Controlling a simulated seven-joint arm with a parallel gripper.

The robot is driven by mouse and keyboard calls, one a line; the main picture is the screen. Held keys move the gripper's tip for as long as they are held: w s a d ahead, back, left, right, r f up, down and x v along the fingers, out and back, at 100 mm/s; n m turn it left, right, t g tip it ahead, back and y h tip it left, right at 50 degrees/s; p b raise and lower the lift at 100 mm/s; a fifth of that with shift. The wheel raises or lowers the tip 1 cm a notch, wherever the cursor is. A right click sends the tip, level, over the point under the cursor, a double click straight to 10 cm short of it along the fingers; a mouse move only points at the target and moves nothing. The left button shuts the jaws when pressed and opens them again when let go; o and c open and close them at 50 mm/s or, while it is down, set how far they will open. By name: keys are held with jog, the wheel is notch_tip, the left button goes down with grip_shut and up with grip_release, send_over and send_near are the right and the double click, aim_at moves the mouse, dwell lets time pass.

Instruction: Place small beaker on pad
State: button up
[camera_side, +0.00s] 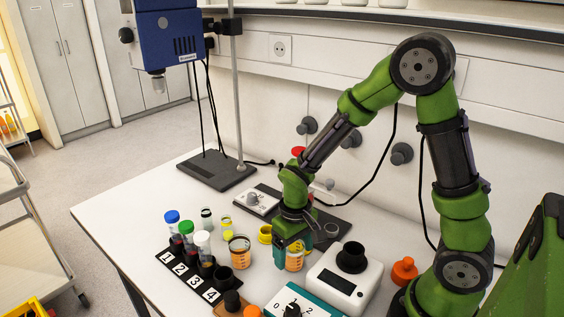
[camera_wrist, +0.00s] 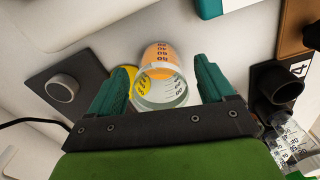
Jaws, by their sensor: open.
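A small clear beaker with orange liquid and dark graduations stands between my fingers in the wrist view (camera_wrist: 162,78). In the side view this beaker (camera_side: 295,260) shows right at my fingertips, partly covered by them. My gripper (camera_side: 291,246) points down at it with the teal fingers spread; in the wrist view the gripper (camera_wrist: 160,88) has one finger on each side of the glass. I cannot tell whether they touch it. A dark flat pad (camera_wrist: 42,77) with a grey cylinder lies to the left in the wrist view. Which surface is the task's pad is unclear.
Another orange-filled beaker (camera_side: 239,251) stands left. A numbered black rack (camera_side: 185,268) holds capped tubes. A white device (camera_side: 343,283) and a teal box (camera_side: 300,301) crowd the front. A yellow ring-like item (camera_side: 265,234) is behind the gripper.

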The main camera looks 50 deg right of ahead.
jog(key=shift+c, duration=0.3)
jog(key=c, duration=1.2)
jog(key=shift+n, duration=0.3)
notch_tip(320, 180, up, 10)
jog(key=shift+w+r, duration=0.1)
jog(key=shift+r, duration=0.15)
jog(key=w+d+r+n, duration=0.2)
jog(key=w+r, duration=0.2)
jog(key=r, duration=0.2)
jog(key=shift+n, duration=0.9)
jog(key=shift+s+d+f, duration=0.4)
jog(key=shift+d+f, duration=0.2)
jog(key=shift+f, duration=1.9)
jog(key=shift+s+d+f, duration=0.35)
jog(key=shift+d+f, duration=0.25)
jog(key=shift+f, duration=1.85)
jog(key=shift+s+d+f, duration=0.4)
jog(key=shift+d+f, duration=0.2)
jog(key=shift+f, duration=1.9)
jog(key=shift+f, duration=0.25)
jog(key=o, duration=1.3)
jog(key=shift+c, duration=0.2)
